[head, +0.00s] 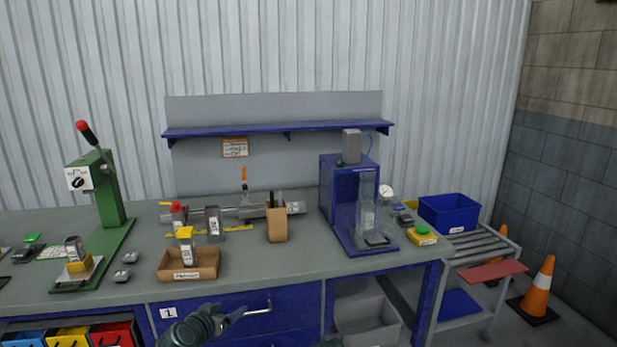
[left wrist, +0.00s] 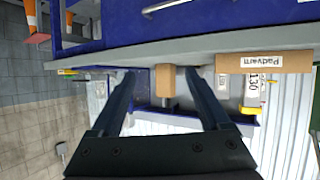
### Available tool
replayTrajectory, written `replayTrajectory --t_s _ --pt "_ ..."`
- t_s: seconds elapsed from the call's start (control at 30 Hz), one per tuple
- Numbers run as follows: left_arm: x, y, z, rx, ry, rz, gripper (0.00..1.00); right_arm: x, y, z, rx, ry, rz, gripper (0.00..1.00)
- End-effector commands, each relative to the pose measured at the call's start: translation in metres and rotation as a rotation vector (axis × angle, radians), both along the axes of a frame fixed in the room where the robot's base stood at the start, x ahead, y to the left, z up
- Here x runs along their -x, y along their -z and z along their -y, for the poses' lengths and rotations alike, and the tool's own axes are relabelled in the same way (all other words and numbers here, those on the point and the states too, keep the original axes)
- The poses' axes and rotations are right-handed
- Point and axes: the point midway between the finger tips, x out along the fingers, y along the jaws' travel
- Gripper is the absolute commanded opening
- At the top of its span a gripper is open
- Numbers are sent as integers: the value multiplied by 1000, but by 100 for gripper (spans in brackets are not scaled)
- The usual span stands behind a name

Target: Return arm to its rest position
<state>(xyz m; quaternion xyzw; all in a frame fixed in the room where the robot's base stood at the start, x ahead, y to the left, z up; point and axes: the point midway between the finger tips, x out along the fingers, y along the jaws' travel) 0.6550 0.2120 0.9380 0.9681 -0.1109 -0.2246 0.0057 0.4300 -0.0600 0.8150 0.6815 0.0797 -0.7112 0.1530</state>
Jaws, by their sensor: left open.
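My left gripper (head: 238,314) is low in the head view, in front of the blue drawer (head: 230,308) below the table top. It is near the drawer's metal bar handle (head: 259,311); I cannot tell whether they touch. In the left wrist view its two fingers (left wrist: 160,72) stand wide apart with nothing held between them. That view is upside down and shows the table's front edge beyond the fingers. My right gripper cannot be made out.
The grey workbench (head: 300,254) carries a green press (head: 108,190), a labelled cardboard tray (head: 206,264), a brown holder (head: 277,224) and a blue machine (head: 340,195). A blue bin (head: 449,212), roller conveyor (head: 482,254) and orange cone (head: 541,282) are at right.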

Motion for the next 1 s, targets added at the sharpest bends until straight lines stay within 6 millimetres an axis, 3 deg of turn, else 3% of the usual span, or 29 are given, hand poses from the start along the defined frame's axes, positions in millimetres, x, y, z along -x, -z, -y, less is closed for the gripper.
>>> replayTrajectory --t_s 0.13,0.2,0.33,0.5,0.6,0.73,1.0 --pt "32 21 76 -17 160 -225 80 0 -20 0 0 0 0 0" --pt "62 36 114 -51 230 -390 80 0 -31 0 0 0 0 0" --pt "128 58 153 -167 271 -702 80 0 -47 0 0 0 0 0" --pt "191 62 159 -336 192 -970 80 0 -61 0 0 0 0 0" --pt "212 59 156 -405 133 -1050 80 0 -65 0 0 0 0 0" --pt "224 57 152 -449 90 -1094 80 0 -67 0 0 0 0 0" --pt "225 57 151 -454 82 -1103 80 0 -66 0 0 0 0 0"
